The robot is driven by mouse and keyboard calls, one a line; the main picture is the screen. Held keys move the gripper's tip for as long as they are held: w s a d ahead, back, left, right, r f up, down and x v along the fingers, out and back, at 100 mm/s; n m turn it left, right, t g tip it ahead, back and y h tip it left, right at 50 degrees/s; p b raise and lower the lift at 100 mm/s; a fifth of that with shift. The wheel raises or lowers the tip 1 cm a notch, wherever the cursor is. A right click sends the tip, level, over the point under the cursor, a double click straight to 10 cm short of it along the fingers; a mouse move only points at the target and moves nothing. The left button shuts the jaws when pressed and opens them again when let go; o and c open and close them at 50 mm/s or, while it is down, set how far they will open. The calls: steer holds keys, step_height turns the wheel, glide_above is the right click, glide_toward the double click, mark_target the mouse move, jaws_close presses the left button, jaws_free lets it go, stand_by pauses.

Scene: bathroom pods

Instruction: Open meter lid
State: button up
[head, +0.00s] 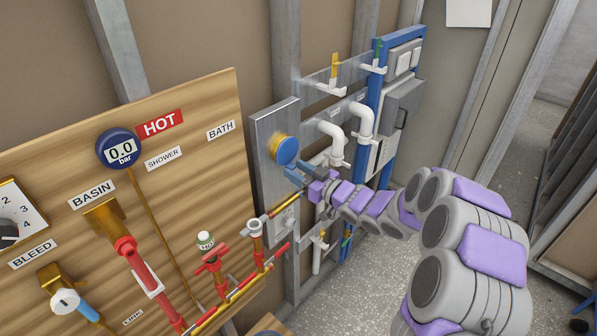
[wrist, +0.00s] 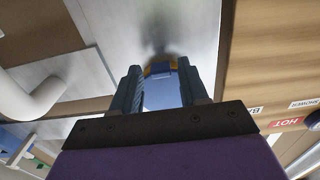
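The water meter has a yellow brass body (head: 273,146) and a round blue lid (head: 288,151), which looks closed over its face. It is mounted on a grey metal panel. My gripper (head: 296,173) is just below and to the right of the lid in the head view. In the wrist view my gripper (wrist: 163,88) has its two fingers wide apart, with the blue lid (wrist: 161,94) showing between them. A bit of the yellow body shows beyond the lid. I cannot tell whether the fingers touch the lid.
White pipes (head: 335,137) run to the right of the meter, beside a blue post (head: 376,100) and a grey box (head: 402,108). A wooden board (head: 215,110) with a gauge and red valves stands at the left. Open floor lies at the right.

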jaws_close()
steer(key=shift+r+p, duration=0.15)
steer(key=shift+p, duration=0.15)
